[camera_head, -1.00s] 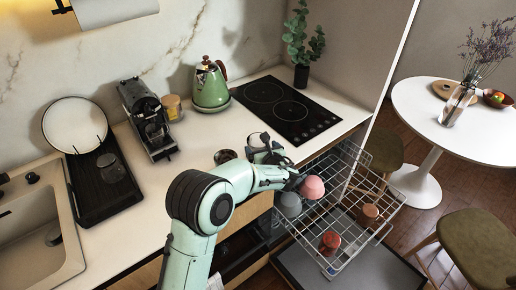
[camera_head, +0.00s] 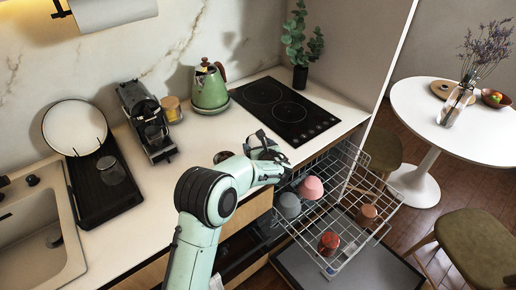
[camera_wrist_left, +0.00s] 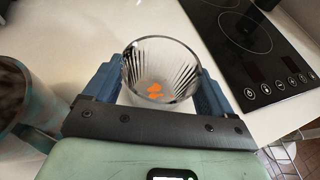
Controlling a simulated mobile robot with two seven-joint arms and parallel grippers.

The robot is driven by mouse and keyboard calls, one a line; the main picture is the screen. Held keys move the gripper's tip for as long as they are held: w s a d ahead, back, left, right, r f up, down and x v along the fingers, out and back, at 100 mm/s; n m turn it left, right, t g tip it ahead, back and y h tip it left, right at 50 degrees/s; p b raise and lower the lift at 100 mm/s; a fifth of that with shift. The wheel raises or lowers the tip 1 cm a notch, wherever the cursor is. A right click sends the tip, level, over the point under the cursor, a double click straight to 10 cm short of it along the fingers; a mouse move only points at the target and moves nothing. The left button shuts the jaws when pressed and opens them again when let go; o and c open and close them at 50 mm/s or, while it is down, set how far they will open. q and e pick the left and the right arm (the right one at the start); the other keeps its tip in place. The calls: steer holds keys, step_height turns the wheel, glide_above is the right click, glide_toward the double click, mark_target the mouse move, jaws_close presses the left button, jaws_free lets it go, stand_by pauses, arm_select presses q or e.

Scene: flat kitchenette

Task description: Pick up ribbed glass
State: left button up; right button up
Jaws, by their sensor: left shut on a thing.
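The ribbed glass (camera_wrist_left: 160,72) is clear with fine vertical ribs and shows in the left wrist view between two blue fingers. My left gripper (camera_wrist_left: 160,88) is shut on it, one finger at each side. An orange mark shows inside or through the glass. In the head view my left gripper (camera_head: 264,147) is over the counter's front edge, left of the cooktop. The glass is hard to make out there among the fingers. My right gripper is in neither view.
The open dishwasher rack (camera_head: 345,235) with a pink bowl (camera_head: 311,188) and several cups is just right of my left arm. A cup (camera_head: 224,157) stands close left of the gripper. The black cooktop (camera_head: 288,108) and green kettle (camera_head: 209,88) are behind.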

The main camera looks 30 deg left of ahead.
arm_select(q)
step_height(320, 180, up, 20)
steer(key=p, duration=0.3)
steer(key=s+d+f+m+t+h, duration=0.1)
steer(key=s+d+f+m+h, duration=0.2)
steer(key=s+d+f+m, duration=0.2)
steer(key=s+d+f+m+t+h, duration=0.2)
steer(key=s+d+f+m, duration=0.3)
steer(key=d+f+m, duration=0.5)
steer(key=shift+s+d+f+h, duration=0.4)
steer(key=shift+d+f, duration=0.2)
steer(key=shift+d, duration=0.55)
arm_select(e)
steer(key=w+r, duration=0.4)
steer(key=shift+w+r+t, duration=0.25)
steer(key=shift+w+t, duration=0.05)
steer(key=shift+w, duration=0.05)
arm_select(q)
steer(key=m, duration=0.9)
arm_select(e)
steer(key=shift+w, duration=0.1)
